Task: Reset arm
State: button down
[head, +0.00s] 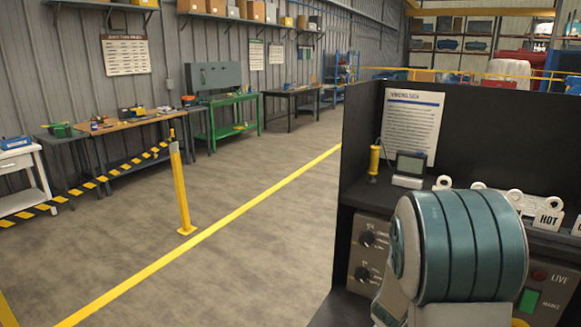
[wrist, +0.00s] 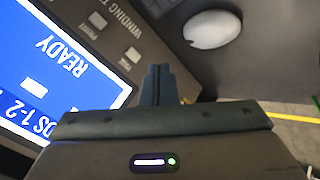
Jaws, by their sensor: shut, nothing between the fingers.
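My gripper (wrist: 160,84) shows in the wrist view, its two dark fingers together with nothing between them. It is apart from a dark panel beyond it that carries a blue screen (wrist: 62,65) reading "READY" upside down. The panel's lettering begins "WINDING". In the head view the teal banded part of my arm fills the lower right and covers part of a dark bench station. My fingers are not visible in that view.
The dark station (head: 362,205) has knobs, a small display (head: 410,167) and a yellow-handled tool (head: 374,163). A yellow post (head: 181,190) stands left of a yellow floor line (head: 215,240). Workbenches line the left wall.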

jog(key=s+a+r+m+y, duration=0.2)
jog(key=s+a+r+y, duration=0.3)
jog(key=s+a+r, duration=0.5)
jog(key=s+a+r+m+g, duration=0.2)
jog(key=s+r+g, duration=0.2)
jog(key=s, duration=1)
jog(key=shift+a+m+h, duration=0.2)
jog(key=shift+m+h, duration=0.1)
jog(key=shift+r, duration=0.1)
